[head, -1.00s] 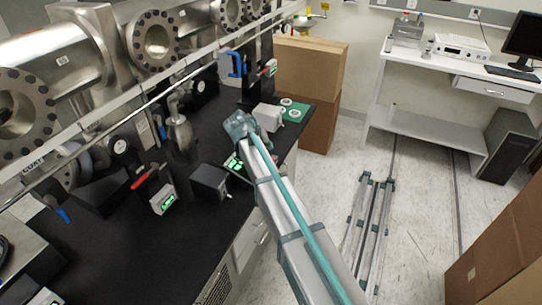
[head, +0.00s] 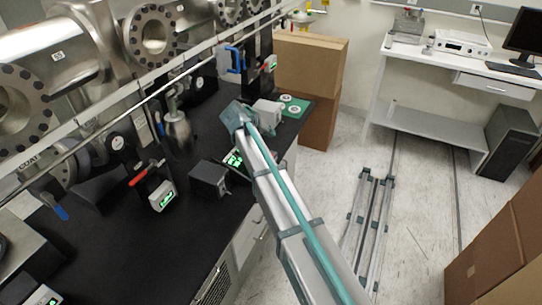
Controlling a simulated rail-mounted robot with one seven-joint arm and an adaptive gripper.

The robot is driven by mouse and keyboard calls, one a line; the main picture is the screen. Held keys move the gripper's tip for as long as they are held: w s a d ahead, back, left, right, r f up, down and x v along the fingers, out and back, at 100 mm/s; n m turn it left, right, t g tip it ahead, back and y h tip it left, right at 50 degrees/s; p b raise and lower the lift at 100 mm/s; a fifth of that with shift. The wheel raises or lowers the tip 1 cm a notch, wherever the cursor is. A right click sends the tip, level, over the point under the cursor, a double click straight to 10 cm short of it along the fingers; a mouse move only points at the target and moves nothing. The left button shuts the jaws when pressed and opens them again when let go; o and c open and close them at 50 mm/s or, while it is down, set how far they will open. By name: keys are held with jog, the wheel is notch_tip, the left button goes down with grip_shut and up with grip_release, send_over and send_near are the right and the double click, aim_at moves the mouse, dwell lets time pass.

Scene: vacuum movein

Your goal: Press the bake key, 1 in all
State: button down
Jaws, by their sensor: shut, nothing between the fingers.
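A small controller with a lit green display (head: 234,160) lies on the black bench beside my arm, partly covered by it. Other green-lit controllers stand at the left (head: 162,196), at the back (head: 270,63) and at the near left corner (head: 46,298). The labels are too small to read, so I cannot tell which one carries the bake key. My arm reaches from the lower right up over the bench edge, its far joint just above and behind the nearest controller. I cannot make out my gripper or its fingers; they seem hidden by the arm.
A dark box (head: 209,180) sits left of the arm. Steel flanged chambers (head: 70,65) and a long rail line the back left. Cardboard boxes (head: 311,66) stand past the bench end, and more (head: 505,250) at lower right.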

notch_tip(320, 180, down, 7)
jog(key=shift+r+b, duration=0.2)
jog(key=shift+b, duration=0.95)
jog(key=shift+f+b, duration=0.3)
jog(key=shift+f, duration=0.25)
jog(key=shift+f+b, duration=0.45)
jog(key=shift+f+b, duration=0.4)
jog(key=shift+f, duration=0.1)
dwell(0.8)
jog(key=shift+r, duration=0.9)
jog(key=shift+r+p, duration=0.1)
jog(key=shift+p, duration=0.2)
